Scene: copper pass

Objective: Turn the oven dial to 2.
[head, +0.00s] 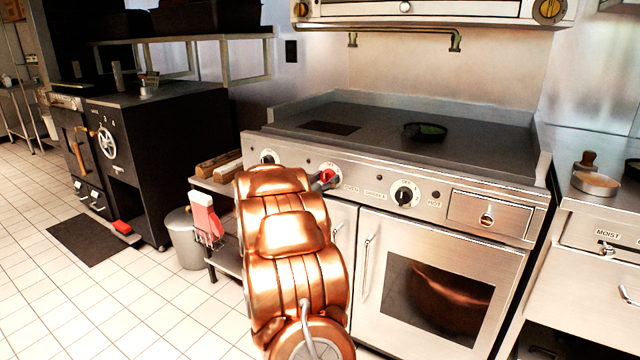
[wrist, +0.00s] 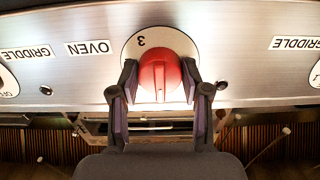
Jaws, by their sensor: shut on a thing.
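The oven dial is a red knob (wrist: 160,78) on a pale round plate in the wrist view, beside the OVEN label (wrist: 88,47). The wrist picture shows the panel upside down. A numeral 3 shows on the plate above the knob; other marks are hidden. A ridge on the knob runs up and down in the picture; which number it points to I cannot tell. My gripper (wrist: 160,88) is shut on the knob, one finger on each side. In the head view the red knob (head: 327,175) shows just past my copper-coloured arm, which hides part of the panel.
A black griddle knob (head: 404,195) sits to the right on the same panel, and another knob (head: 268,157) to the left. The oven door (head: 372,290) below is shut. A dark pan (head: 425,131) stands on the cooktop.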

